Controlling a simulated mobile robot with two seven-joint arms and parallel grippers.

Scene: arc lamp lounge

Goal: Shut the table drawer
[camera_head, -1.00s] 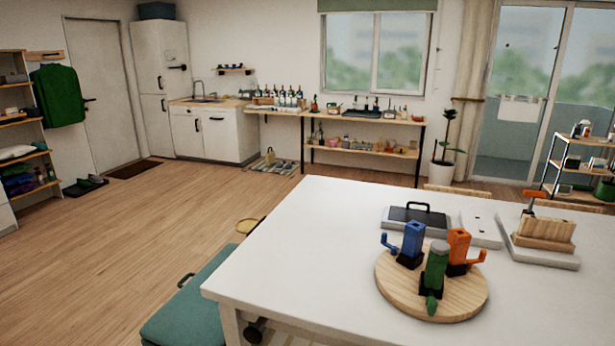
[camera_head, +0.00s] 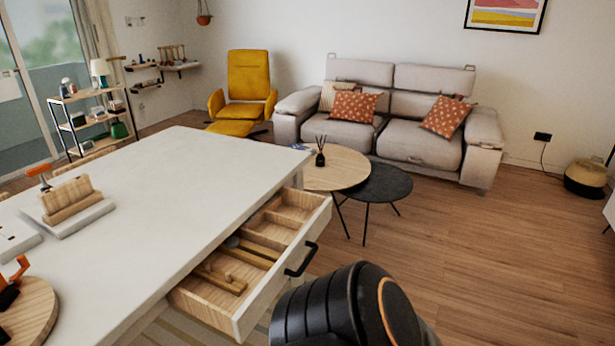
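The white table (camera_head: 180,185) fills the left and middle of the head view. Its drawer (camera_head: 262,309) is pulled open on the table's right side, with a white front, a black bar handle (camera_head: 300,260) and wooden compartments inside. Several wooden items and a dark round-ended one lie in the compartments. A black part of my arm with an orange ring shows at the bottom, in front of the drawer's near end. Neither gripper is in view.
A round wooden coffee table (camera_head: 336,168) and a black one (camera_head: 377,183) stand beyond the drawer. A grey sofa (camera_head: 400,150) and a yellow armchair (camera_head: 248,85) are behind. Wooden blocks (camera_head: 68,200) and a round board (camera_head: 32,318) sit on the table.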

